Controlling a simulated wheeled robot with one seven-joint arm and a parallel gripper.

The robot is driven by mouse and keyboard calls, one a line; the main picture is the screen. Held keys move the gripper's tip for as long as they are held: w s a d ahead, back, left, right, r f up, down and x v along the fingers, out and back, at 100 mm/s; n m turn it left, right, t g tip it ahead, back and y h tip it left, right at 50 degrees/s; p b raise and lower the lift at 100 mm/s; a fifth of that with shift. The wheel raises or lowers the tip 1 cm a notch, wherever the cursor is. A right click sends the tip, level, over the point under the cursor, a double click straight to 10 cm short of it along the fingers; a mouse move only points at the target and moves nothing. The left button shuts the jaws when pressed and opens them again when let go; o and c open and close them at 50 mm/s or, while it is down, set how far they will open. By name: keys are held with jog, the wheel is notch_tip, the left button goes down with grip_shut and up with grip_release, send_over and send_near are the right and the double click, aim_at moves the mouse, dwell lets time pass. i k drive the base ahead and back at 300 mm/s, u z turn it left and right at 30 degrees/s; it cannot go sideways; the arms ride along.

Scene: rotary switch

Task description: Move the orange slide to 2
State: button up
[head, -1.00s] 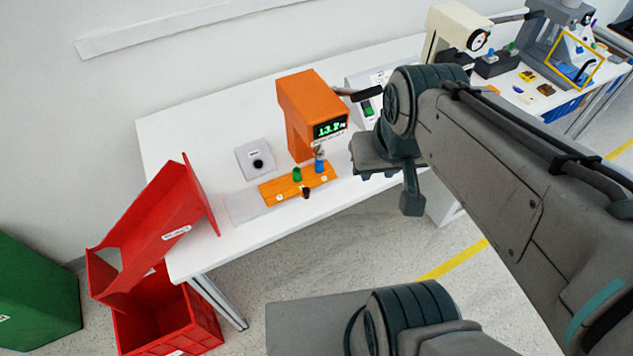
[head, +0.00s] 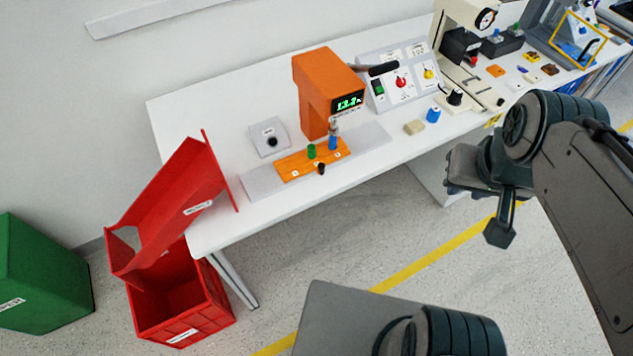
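The orange slide (head: 297,171) is a flat plate on a grey rail (head: 262,182) at the front of the white table. It carries a green piece (head: 311,151) and a blue piece (head: 333,143), with a black knob (head: 321,168) on its front edge. The blue piece is under the head of an orange press (head: 312,85) with a green lit display. Small white labels on the slide are too small to read. My gripper (head: 458,184) is out over the floor in front of the table, right of the slide and well apart from it. Its finger opening is not clear.
A grey box with a black knob (head: 271,141) stands left of the press. A control panel (head: 400,80) stands right of it, with a tan block (head: 414,127) and blue knob (head: 433,115) in front. A red chute and bin (head: 180,305) are at the table's left end.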

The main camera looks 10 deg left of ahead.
aim_at(294, 166)
jog(key=k, duration=0.35)
jog(key=u, duration=0.8)
jog(key=i, duration=0.5)
